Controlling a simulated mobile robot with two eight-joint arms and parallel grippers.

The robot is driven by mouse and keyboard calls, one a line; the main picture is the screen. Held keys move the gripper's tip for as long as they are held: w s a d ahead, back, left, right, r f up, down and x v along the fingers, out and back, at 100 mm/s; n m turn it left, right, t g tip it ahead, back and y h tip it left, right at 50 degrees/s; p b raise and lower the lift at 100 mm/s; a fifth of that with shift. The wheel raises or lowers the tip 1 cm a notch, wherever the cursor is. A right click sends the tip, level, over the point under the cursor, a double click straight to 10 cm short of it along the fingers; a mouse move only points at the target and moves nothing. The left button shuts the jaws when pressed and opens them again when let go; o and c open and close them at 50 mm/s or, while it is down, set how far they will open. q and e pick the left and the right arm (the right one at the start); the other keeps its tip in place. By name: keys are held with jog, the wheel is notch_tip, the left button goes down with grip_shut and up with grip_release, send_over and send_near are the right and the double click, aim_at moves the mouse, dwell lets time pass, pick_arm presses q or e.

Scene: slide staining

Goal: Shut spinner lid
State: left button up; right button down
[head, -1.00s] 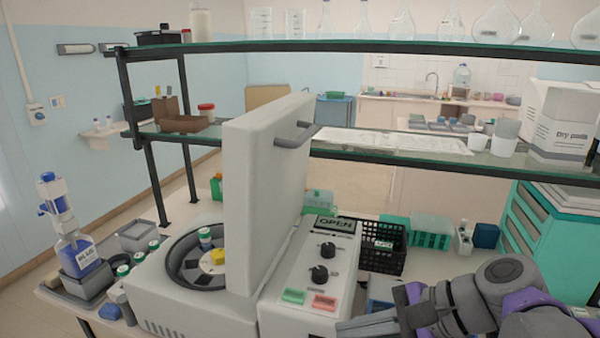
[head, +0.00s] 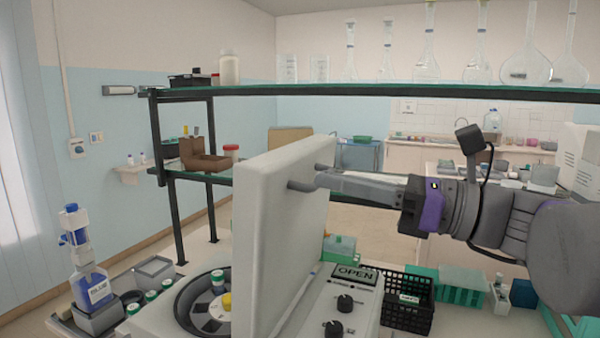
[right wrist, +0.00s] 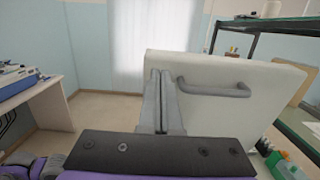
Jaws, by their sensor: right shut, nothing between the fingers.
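The spinner (head: 150,327) stands on the bench with its thick white lid (head: 285,225) raised upright. Its round bowl (head: 190,320) is open and holds vials and a yellow piece. The lid's grey handle (head: 303,185) is on the face toward my right arm. My right gripper (head: 322,180) is shut and empty, its fingertips at the lid's face by the handle. In the right wrist view the shut fingers (right wrist: 160,85) are beside the left end of the handle (right wrist: 215,90), not around it; contact is unclear. The display (head: 355,273) reads OPEN. My left gripper is out of view.
A glass shelf (head: 400,95) with flasks runs across above my right arm. A blue-capped bottle (head: 88,285) stands left of the spinner. A black basket (head: 408,305) and green racks (head: 460,287) stand to its right.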

aim_at(278, 168)
jog(key=shift+x, duration=2.75)
